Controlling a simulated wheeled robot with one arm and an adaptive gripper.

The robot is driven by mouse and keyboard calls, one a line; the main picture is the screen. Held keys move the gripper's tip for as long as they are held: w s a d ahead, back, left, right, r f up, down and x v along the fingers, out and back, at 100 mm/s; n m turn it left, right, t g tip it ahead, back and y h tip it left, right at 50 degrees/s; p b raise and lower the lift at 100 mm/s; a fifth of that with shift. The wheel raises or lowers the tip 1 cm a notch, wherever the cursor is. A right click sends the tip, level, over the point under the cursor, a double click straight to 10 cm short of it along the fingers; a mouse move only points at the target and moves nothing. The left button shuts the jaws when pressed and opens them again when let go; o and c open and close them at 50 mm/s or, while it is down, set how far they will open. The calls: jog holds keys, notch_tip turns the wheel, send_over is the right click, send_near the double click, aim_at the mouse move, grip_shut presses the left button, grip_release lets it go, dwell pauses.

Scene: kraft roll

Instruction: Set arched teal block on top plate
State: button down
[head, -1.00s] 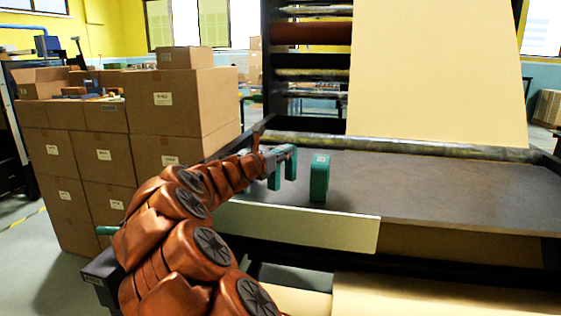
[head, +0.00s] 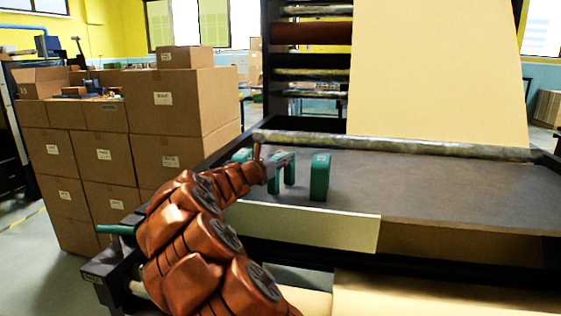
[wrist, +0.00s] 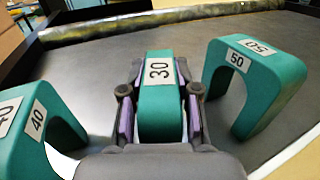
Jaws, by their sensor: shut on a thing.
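My gripper (wrist: 160,105) is shut on the arched teal block labelled 30 (wrist: 159,112), its fingers on either side of it. In the head view this held block (head: 289,172) is the middle one of three, partly covered by my gripper (head: 272,164). It is at or just above the dark grey plate (head: 420,185); I cannot tell whether it touches. An arched teal block labelled 50 (wrist: 255,85) stands right of my gripper, and also shows in the head view (head: 320,177). One labelled 40 (wrist: 45,125) is at left, and shows in the head view behind my arm (head: 242,155).
A metal roller (head: 400,146) runs along the plate's back edge, with a kraft paper sheet (head: 435,75) rising behind it. A pale panel (head: 300,226) lines the front edge. Stacked cartons (head: 175,110) stand at left. The plate's right side is clear.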

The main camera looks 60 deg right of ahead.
jog(key=shift+f, duration=0.1)
jog(key=c, duration=0.8)
grip_release()
jog(key=shift+c, duration=0.2)
jog(key=a, duration=1.2)
jog(key=shift+w, duration=0.2)
